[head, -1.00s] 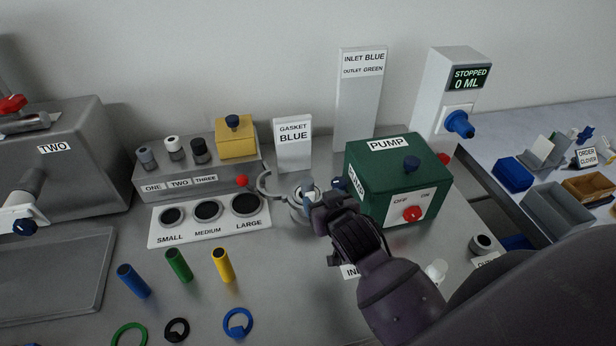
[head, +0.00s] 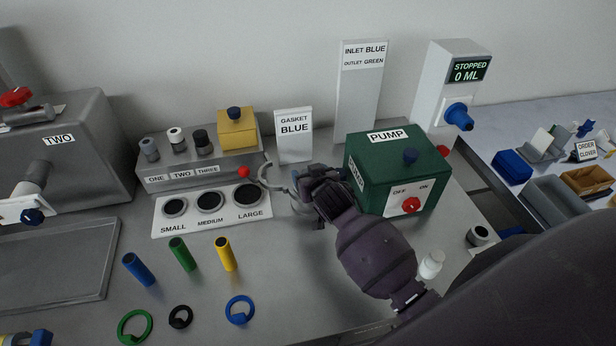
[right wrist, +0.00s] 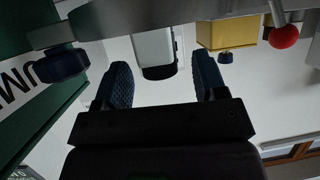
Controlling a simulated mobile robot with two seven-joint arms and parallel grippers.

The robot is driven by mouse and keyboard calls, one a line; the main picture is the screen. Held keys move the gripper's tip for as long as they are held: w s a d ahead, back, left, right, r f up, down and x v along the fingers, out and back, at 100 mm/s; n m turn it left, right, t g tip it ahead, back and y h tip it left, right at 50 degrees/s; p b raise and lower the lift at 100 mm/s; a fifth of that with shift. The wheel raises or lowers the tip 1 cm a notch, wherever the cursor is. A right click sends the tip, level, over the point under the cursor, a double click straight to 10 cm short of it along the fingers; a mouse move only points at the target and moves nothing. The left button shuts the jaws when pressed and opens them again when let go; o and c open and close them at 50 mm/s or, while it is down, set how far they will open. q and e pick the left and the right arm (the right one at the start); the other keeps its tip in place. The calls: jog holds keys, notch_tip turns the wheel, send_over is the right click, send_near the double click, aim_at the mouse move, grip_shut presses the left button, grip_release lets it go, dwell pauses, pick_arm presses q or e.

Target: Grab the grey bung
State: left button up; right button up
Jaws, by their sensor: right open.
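The grey bung (head: 149,149) stands upright at the left end of a row on a metal block (head: 155,180) labelled ONE, TWO, THREE. A white bung (head: 176,139) and a black bung (head: 203,143) stand to its right. My right gripper (head: 303,194) is well to the right of the grey bung, over the round metal fitting beside the green pump. In the right wrist view its two blue fingers (right wrist: 161,66) are apart, with nothing gripped. The grey bung is not clearly visible there. My left gripper is not in view.
A yellow box (head: 238,130) sits on the block's right end. The GASKET BLUE sign (head: 294,145) and a red-knobbed lever (head: 244,172) stand between gripper and bungs. The SMALL, MEDIUM, LARGE plate (head: 180,226) lies in front. The green pump (head: 375,165) is close right of the gripper.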

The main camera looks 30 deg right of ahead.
jog(key=shift+w+f, duration=0.1)
jog(key=shift+w, duration=0.1)
jog(key=shift+c, duration=0.3)
jog(key=c, duration=1)
